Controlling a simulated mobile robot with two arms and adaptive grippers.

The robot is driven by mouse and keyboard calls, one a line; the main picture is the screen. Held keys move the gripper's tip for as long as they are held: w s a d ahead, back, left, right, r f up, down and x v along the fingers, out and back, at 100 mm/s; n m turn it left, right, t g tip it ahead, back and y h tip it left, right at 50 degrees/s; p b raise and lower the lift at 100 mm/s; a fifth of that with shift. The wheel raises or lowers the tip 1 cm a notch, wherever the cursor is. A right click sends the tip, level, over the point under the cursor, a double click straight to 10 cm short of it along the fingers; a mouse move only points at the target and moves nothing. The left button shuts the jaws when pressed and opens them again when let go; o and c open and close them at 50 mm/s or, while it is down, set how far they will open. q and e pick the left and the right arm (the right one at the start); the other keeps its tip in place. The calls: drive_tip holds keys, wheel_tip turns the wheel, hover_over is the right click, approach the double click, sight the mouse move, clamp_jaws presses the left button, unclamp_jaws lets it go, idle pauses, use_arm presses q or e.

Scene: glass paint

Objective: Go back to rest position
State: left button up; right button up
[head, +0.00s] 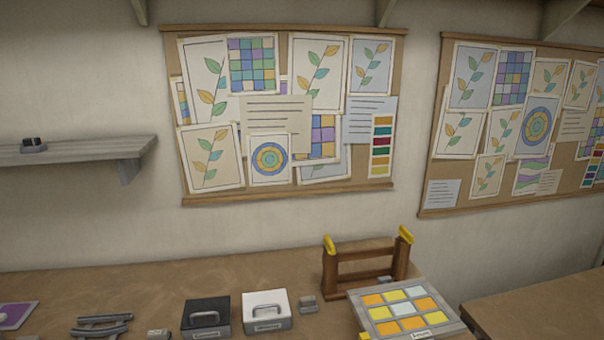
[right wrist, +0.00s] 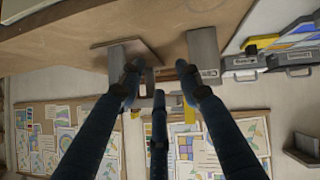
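My right gripper (right wrist: 160,75) shows in the right wrist view, its dark blue fingers spread apart. Nothing is visibly held between them. Grey pieces and a brown wooden frame with yellow ends show beyond the fingertips, partly hidden by them. Neither gripper shows in the head view, and my left gripper is in no view. The wooden rack (head: 365,265) with yellow tips stands on the workbench (head: 130,285) in the head view. In front of it is a tray (head: 455,326) of yellow, orange and pale tiles.
A black case (head: 206,308) and a white case (head: 266,303) stand left of the rack. Grey curved pieces (head: 102,325) lie farther left. A grey shelf (head: 75,150) juts from the wall at left. Two pinboards hang above. The bench's back left is clear.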

drive_tip(key=s+d+f+m+g, duration=0.1)
drive_tip(key=s+f+g, duration=0.35)
drive_tip(key=s, duration=0.45)
drive_tip(key=s+d+f+m+g, duration=0.1)
drive_tip(key=s+f+m+g, duration=0.15)
drive_tip(key=s+f, duration=0.5)
drive_tip(key=s+f+g+b, duration=0.1)
drive_tip(key=s+f+b, duration=0.15)
drive_tip(key=f, duration=1.25)
drive_tip(key=s+f+g+b, duration=0.1)
drive_tip(key=s+f+b, duration=0.15)
drive_tip(key=f, duration=1.15)
drive_tip(key=s+d+f+b, duration=0.1)
drive_tip(key=s+f+b, duration=0.1)
drive_tip(key=s+f, duration=0.6)
drive_tip(key=s+d+f+n+b, duration=0.1)
drive_tip(key=s+d+f+b, duration=0.1)
drive_tip(key=s+f, duration=0.6)
wheel_tip(320, 180, down, 6)
drive_tip(key=shift+s+f+g+b, duration=0.1)
drive_tip(key=shift+s+g+b, duration=0.2)
drive_tip(key=shift+g+b, duration=0.15)
